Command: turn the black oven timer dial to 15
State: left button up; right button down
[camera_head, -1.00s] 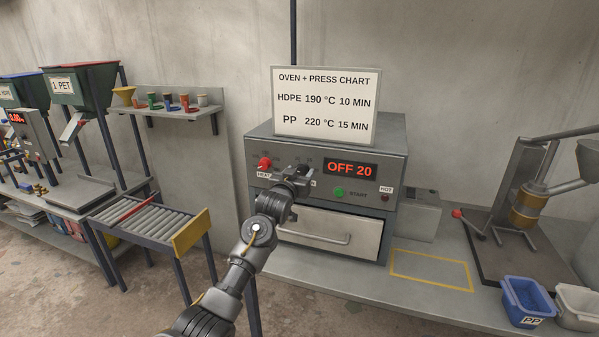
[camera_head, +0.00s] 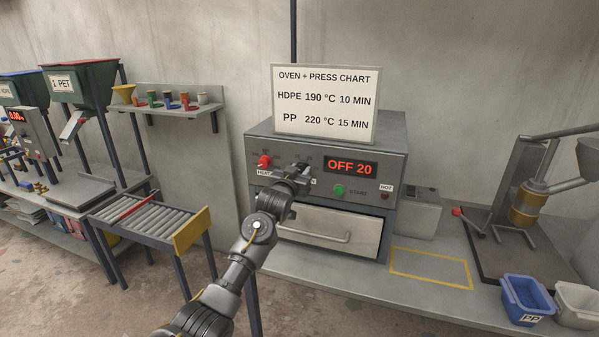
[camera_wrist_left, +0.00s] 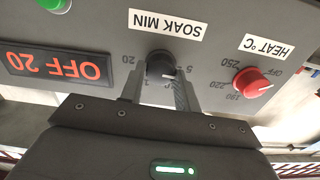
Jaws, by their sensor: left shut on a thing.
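The oven (camera_head: 262,130) stands on the bench with its dials on the front panel. The black timer dial (camera_wrist_left: 160,59), under the "SOAK MIN" label, shows upside down in the left wrist view. My left gripper (camera_head: 299,171) is at the panel, and its two fingers (camera_wrist_left: 159,75) are shut on the dial, one on each side. A small white mark shows low on the dial; its exact reading is hard to tell. In the head view my gripper largely hides the dial. The display (camera_head: 350,168) reads "OFF 20". My right gripper is out of view.
The red heat dial (camera_head: 264,162) sits close left of my gripper. The green start button (camera_head: 339,190) and oven drawer (camera_head: 325,234) are to the right and below. A chart sign (camera_head: 325,103) stands on top. A roller table (camera_head: 150,222) is at left.

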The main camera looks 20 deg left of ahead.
pick_arm(q)
jog(key=m, duration=0.5)
jog(key=shift+m, duration=0.4)
jog(key=m, duration=0.3)
jog(key=shift+d+f+m, duration=0.1)
jog(key=shift+m, duration=0.2)
jog(key=m, duration=0.2)
jog(key=shift+m+b, duration=0.3)
jog(key=m+b, duration=0.1)
jog(key=m, duration=0.4)
jog(key=shift+f+m+b, duration=0.15)
jog(key=shift+m+b, duration=0.15)
jog(key=shift+b, duration=0.1)
jog(key=m+b, duration=0.1)
jog(key=m, duration=0.2)
jog(key=shift+f+b, duration=0.1)
jog(key=shift+b, duration=0.2)
jog(key=shift+m+b, duration=0.6)
jog(key=shift+m, duration=0.6)
